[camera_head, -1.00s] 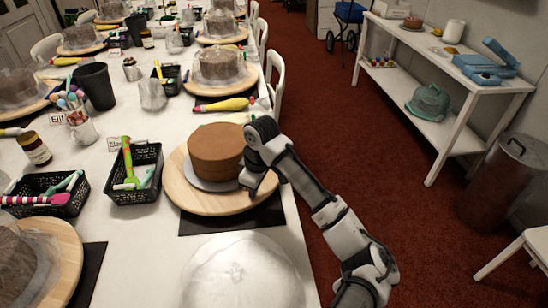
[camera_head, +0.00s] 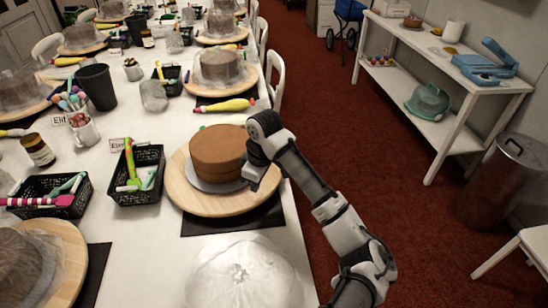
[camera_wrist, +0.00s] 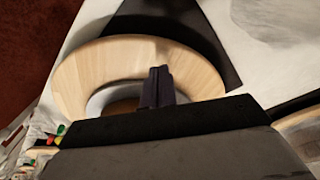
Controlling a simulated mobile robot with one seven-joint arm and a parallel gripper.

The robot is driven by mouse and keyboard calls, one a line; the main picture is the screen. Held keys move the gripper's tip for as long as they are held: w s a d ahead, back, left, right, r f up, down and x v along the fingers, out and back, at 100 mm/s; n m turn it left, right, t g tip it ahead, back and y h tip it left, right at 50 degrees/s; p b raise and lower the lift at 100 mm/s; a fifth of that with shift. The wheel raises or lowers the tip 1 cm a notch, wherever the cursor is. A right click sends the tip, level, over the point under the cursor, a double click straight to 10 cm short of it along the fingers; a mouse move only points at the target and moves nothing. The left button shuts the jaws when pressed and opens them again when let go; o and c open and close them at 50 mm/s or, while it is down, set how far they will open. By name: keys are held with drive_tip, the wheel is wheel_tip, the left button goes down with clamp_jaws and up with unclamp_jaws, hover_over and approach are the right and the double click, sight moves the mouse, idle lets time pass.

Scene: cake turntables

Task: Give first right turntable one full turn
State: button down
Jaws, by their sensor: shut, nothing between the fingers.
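The first right turntable (camera_head: 205,204) is a round pale wooden disc on a black mat near the table's right edge. A brown cake (camera_head: 217,152) on a light round board stands on it. My gripper (camera_head: 253,184) points down at the right part of the disc, beside the cake. In the wrist view the shut, dark fingers (camera_wrist: 160,85) are over the wooden ring of the turntable (camera_wrist: 85,75), with nothing between them. I cannot tell whether the fingertips touch the wood. My arm hides part of the disc's right side.
A clear dome (camera_head: 240,275) sits on the table in front of the turntable. A black basket (camera_head: 135,190) with tools stands close on its left. Another turntable (camera_head: 70,245) with a covered cake is at the lower left.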

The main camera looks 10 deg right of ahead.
drive_tip(key=p, duration=0.2)
hover_over(214, 209)
drive_tip(key=s+d, duration=0.2)
drive_tip(key=d, duration=0.1)
drive_tip(key=shift+w+d+r, duration=0.1)
drive_tip(key=shift+w+d, duration=0.1)
drive_tip(key=w+a+p, duration=0.1)
drive_tip(key=a, duration=0.2)
drive_tip(key=w+a+p, duration=0.1)
drive_tip(key=a, duration=0.2)
drive_tip(key=w+a+p, duration=0.1)
drive_tip(key=a, duration=0.2)
drive_tip(key=shift+w+p, duration=0.2)
drive_tip(key=shift+p, duration=0.1)
drive_tip(key=shift+a, duration=0.15)
drive_tip(key=shift+f+b, duration=0.9)
drive_tip(key=shift+f, duration=0.65)
drive_tip(key=shift+s+d+r, duration=0.1)
drive_tip(key=shift+s+d, duration=0.25)
drive_tip(key=shift+d, duration=0.7)
drive_tip(key=shift+s+d+f, duration=0.1)
drive_tip(key=shift+s+d, duration=0.2)
drive_tip(key=shift+d, duration=0.7)
drive_tip(key=shift+s+d+r, duration=0.1)
drive_tip(key=shift+s+d, duration=0.25)
drive_tip(key=shift+d, duration=0.7)
drive_tip(key=shift+d, duration=0.1)
